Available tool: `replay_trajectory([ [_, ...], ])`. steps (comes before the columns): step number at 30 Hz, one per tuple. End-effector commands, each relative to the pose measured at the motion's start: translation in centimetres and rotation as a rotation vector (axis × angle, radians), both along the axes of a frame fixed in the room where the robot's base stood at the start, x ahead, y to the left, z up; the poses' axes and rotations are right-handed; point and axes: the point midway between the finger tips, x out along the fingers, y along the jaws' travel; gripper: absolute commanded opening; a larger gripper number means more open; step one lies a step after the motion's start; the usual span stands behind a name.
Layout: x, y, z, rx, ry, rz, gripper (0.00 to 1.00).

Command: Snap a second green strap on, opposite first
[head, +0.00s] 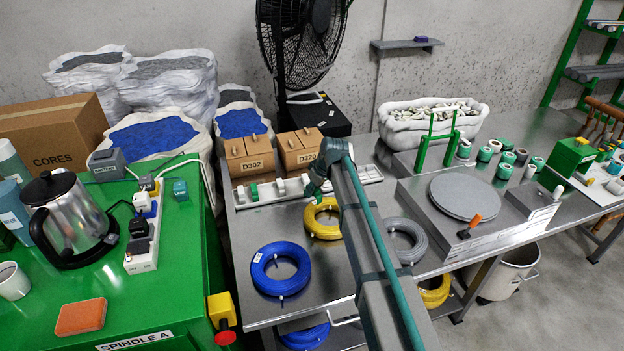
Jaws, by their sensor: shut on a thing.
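The blue cable coil (280,269) lies flat on the steel bench in the head view. Small pale marks show on its near and left sides. I cannot make out a green strap on it. A long pale rack (240,200) behind it holds small green and white pieces, with a green strap (253,192) near its left end. My gripper (311,190) is over the middle of this rack, behind and right of the blue coil and apart from it. It is shut on what looks like a green strap, mostly hidden by the fingers.
A yellow coil (314,228) lies close in front of my gripper, and a grey coil (408,238) lies to the right of my arm. Boxes D302 (249,157) and D320 (299,150) stand behind the rack. Bare bench surrounds the blue coil.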

Motion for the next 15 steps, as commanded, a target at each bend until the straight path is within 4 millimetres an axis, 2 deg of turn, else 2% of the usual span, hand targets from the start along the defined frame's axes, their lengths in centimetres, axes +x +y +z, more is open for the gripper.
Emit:
replay_trajectory([
  [9,-2.3,1.5,-0.3,0.001,0.0,0.506,0.08],
  [15,-2.9,1.7,-0.2,0.0,0.0,0.672,0.08],
])
